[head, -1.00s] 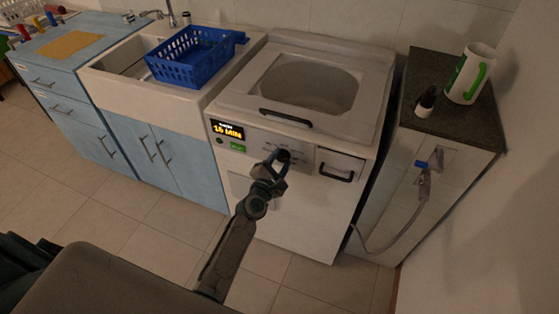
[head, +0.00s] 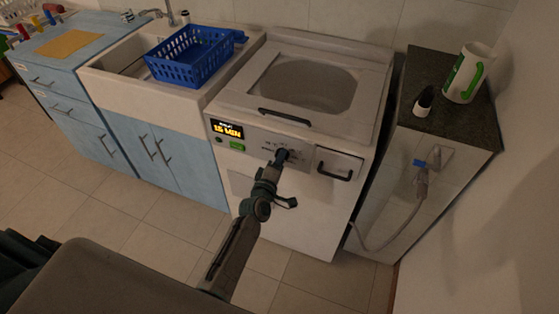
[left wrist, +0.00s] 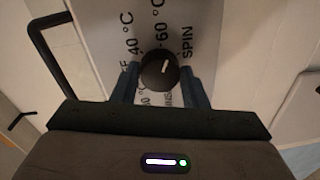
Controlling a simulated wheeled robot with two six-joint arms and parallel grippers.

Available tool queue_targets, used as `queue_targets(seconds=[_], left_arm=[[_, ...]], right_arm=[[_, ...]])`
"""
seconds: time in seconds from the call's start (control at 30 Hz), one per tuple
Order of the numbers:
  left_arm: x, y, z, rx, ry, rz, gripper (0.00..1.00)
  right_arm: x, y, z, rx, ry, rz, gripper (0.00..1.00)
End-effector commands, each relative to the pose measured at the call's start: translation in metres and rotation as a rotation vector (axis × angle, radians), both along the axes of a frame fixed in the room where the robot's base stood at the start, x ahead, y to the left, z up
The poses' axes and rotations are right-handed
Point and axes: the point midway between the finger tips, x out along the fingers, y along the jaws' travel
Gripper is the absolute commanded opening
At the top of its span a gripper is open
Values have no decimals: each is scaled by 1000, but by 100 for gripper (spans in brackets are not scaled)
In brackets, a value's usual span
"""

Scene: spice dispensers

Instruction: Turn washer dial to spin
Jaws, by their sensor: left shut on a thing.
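The white washer (head: 295,200) stands in the middle of the head view. Its black round dial (left wrist: 158,84) shows in the left wrist view, with a short white mark pointing up and slightly right, roughly between the 60 °C and SPIN labels. The SPIN label (left wrist: 187,41) is printed up and right of the dial. My left gripper (head: 283,155) reaches the washer's front panel. Its fingers (left wrist: 160,75) are shut on the dial, one at each side. My right gripper is not in view.
A lit display (head: 227,130) and green button (head: 237,146) are left of the dial. A dark drawer handle (head: 335,173) is to its right and the lid handle (head: 285,116) above. A side cabinet (head: 400,190) with a hose (head: 423,190) stands at right.

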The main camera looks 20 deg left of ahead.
Motion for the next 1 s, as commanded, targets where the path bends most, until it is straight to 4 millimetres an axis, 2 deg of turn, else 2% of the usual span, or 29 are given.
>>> queue_targets(seconds=[0.53,1.0], left_arm=[[-1,-1,-2,465,-13,-1,17],[-1,0,-3,630,-19,-1,17]], right_arm=[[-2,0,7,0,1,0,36],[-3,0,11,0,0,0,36]])
